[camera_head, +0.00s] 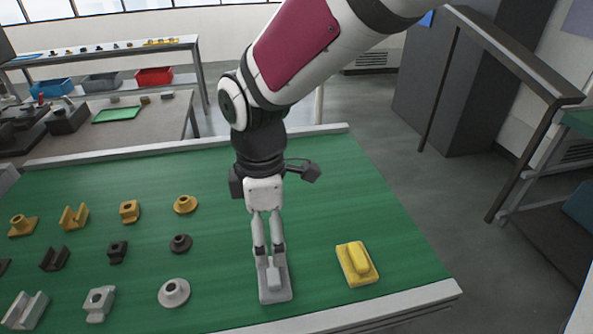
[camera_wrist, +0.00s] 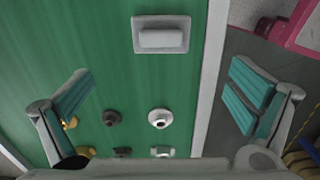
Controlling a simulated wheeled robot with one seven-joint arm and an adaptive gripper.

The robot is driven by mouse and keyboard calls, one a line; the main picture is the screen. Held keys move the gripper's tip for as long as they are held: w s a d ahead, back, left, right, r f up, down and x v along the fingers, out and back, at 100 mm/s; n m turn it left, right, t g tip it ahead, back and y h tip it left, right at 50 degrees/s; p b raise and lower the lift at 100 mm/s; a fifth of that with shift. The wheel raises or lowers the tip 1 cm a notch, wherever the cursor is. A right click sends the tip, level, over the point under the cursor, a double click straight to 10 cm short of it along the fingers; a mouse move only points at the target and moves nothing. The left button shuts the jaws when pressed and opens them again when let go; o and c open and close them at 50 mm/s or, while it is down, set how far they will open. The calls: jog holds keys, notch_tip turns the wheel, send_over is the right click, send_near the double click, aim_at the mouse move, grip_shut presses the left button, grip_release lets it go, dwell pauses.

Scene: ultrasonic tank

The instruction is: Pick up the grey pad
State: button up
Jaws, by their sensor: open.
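The grey pad (camera_head: 275,291) is a flat rectangular plate with a raised block on top. It lies on the green table near its front edge, left of a yellow pad (camera_head: 352,267) of similar shape. My gripper (camera_head: 270,252) points down over the pad's far end, and its fingers hide part of the pad. In the wrist view the pad (camera_wrist: 160,47) is at top centre, whole and unobstructed. My gripper's two teal-padded fingers (camera_wrist: 160,75) are spread wide there, with nothing held between them. I cannot tell the exact height above the pad.
Left on the green table (camera_head: 225,300) are rows of parts, including a grey flange (camera_head: 173,292), a dark flange (camera_head: 180,243) and a yellow flange (camera_head: 185,204). A pale rim (camera_head: 400,303) runs along the front edge. Clear green surface lies beyond the yellow pad.

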aim_at(272, 269)
notch_tip(272, 269, down, 14)
jog(key=shift+d+p, duration=0.1)
jog(key=shift+p, duration=0.7)
jog(key=c, duration=1.2)
jog(key=shift+r, duration=0.15)
jog(key=shift+r, duration=0.65)
notch_tip(272, 269, up, 2)
jog(key=shift+r+b, duration=0.1)
jog(key=shift+b, duration=0.35)
jog(key=s, duration=1)
jog(key=s+a+r+b, duration=0.1)
jog(key=s, duration=0.5)
jog(key=shift+r, duration=0.1)
